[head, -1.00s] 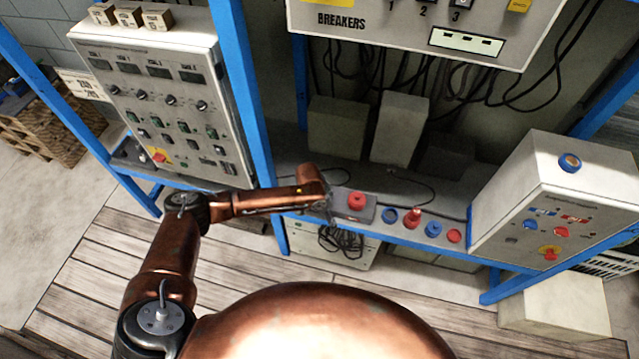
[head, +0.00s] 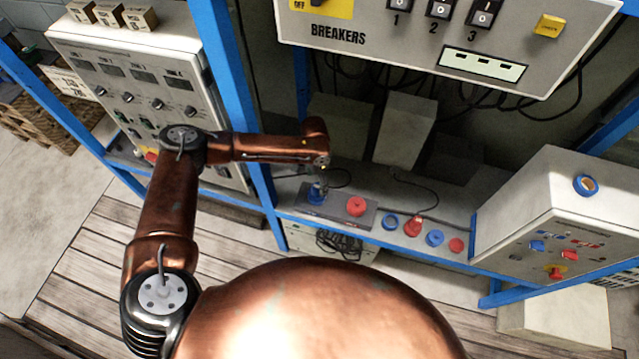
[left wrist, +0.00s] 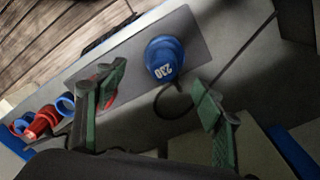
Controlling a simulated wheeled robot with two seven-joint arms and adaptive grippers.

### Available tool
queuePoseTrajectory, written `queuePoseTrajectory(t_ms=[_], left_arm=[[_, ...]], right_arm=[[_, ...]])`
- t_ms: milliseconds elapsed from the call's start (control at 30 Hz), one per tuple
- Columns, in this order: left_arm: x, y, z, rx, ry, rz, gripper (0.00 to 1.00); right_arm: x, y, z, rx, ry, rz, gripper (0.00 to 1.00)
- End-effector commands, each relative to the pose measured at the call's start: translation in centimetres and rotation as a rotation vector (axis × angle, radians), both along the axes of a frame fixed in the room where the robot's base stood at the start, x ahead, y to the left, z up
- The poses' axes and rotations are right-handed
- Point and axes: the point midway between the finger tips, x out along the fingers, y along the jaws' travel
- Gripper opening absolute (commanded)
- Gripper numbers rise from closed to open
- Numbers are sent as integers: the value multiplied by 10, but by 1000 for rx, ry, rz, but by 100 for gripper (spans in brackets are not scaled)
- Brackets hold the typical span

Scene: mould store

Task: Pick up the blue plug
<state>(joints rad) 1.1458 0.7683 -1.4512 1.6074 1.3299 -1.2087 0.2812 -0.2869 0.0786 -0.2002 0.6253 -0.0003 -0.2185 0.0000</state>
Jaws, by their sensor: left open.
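The blue plug (head: 316,194) stands on a grey plate (head: 335,214) on the shelf, with a red plug (head: 356,206) to its right. In the left wrist view the blue plug (left wrist: 165,58) carries the marking 230, and a dark cable loops beside it. My left gripper (head: 320,174) is just above the blue plug in the head view. In the left wrist view its green-padded fingers (left wrist: 158,78) are spread with nothing between their tips, and the plug shows beyond the gap. The left finger partly hides the red plug. My right gripper is out of view.
Blue and red sockets (head: 434,238) line the shelf to the right, one red with a cable (head: 412,225). A grey control box (head: 545,215) stands at the right end. The breaker panel (head: 450,40) hangs above. A blue post (head: 236,100) is beside my left arm.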

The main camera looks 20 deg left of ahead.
Motion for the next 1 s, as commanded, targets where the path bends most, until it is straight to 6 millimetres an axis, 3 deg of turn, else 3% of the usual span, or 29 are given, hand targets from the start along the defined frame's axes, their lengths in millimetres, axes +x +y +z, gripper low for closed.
queuePoseTrajectory(t_ms=[167, 467, 667, 900, 1000], left_arm=[[-1, -1, -17, 3, 4, -2, 63], [3, 0, -55, 3, 3, -4, 63], [2, 2, -76, 3, 3, -2, 63], [2, 3, -78, 2, 2, 0, 63], [2, 3, -77, 2, 2, 0, 57]], right_arm=[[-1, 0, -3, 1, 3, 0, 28], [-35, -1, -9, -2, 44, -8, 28], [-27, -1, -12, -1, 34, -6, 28], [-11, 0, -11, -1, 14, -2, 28], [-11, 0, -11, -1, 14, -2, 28]])
